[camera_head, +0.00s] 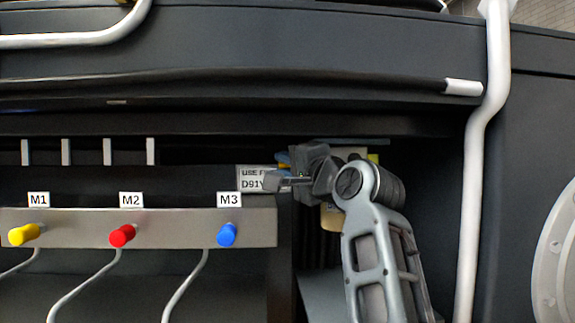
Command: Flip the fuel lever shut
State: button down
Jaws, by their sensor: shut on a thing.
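My gripper (274,181) is in front of the recess to the right of the M3 label, with its fingers toward the left. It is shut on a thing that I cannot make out. No fuel lever can be clearly told apart in this view; my gripper and wrist cover much of this spot. A white label (253,179) reading "USE F…" and "D91V…" is behind the fingertips and partly hidden by them. Small blue and yellow parts show behind my wrist, too covered to identify.
A grey panel (175,228) at left carries a yellow knob (24,234), a red knob (122,235) and a blue knob (227,235), labelled M1, M2 and M3. A white vertical pipe (472,190) stands right of my arm. A dark ledge (250,90) runs above.

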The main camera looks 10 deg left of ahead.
jog(key=shift+r+m+t+p, duration=0.4)
jog(key=shift+m+p, duration=0.2)
jog(key=shift+m, duration=0.3)
jog(key=shift+f, duration=0.1)
jog(key=c, duration=1.1)
grip_release()
jog(key=shift+c, duration=0.2)
jog(key=b+v, duration=0.2)
jog(key=v, duration=0.5)
jog(key=shift+s+d+f, duration=0.15)
jog(key=shift+s+d, duration=0.1)
jog(key=shift+f, duration=0.1)
